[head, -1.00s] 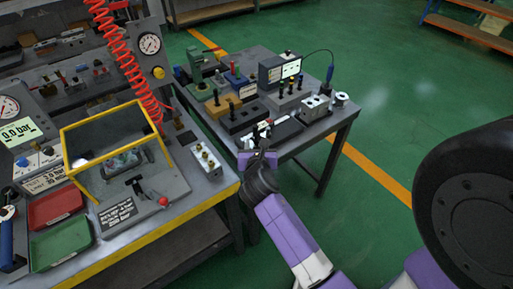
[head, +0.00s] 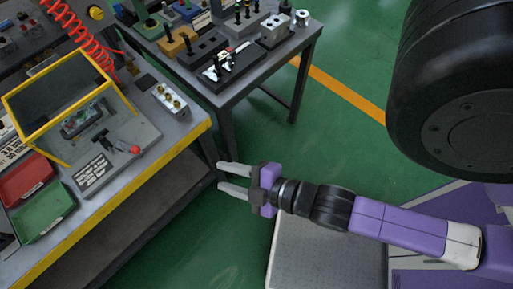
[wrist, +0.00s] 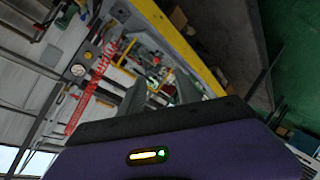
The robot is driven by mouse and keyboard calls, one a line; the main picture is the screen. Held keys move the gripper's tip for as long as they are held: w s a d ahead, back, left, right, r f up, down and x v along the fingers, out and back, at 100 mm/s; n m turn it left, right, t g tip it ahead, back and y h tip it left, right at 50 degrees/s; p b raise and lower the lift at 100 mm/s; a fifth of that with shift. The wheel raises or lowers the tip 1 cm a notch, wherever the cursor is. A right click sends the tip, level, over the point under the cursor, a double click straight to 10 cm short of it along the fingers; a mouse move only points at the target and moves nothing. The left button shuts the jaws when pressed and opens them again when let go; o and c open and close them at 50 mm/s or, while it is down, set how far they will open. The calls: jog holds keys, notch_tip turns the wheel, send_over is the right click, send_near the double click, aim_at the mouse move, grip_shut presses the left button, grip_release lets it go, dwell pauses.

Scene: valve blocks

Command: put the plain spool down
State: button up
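My gripper (head: 221,176) is open in the head view, with its two pale fingers apart and nothing between them. It is off the right end of the yellow-edged bench, over the green floor, in front of the dark side table (head: 262,75). The wrist view shows the two fingers (wrist: 160,92) apart and empty as well. A dark tray (head: 238,72) at the near edge of the side table holds small silver and black parts (head: 221,66). I cannot tell for sure which of them, if any, is the plain spool.
The yellow-edged bench (head: 150,178) holds a yellow-framed clear guard (head: 62,98), a block with brass fittings (head: 170,98), and red (head: 27,178) and green (head: 45,210) trays. A metal block (head: 273,32) and a round silver part (head: 302,18) stand on the side table.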

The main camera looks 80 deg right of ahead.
jog(key=s+a+r+m+t+y, duration=0.1)
jog(key=s+a+r+m+y, duration=0.1)
jog(key=s+r+m, duration=0.5)
jog(key=shift+a+r+m+y, duration=0.3)
jog(key=shift+r+m+y, duration=0.1)
jog(key=shift+r, duration=0.05)
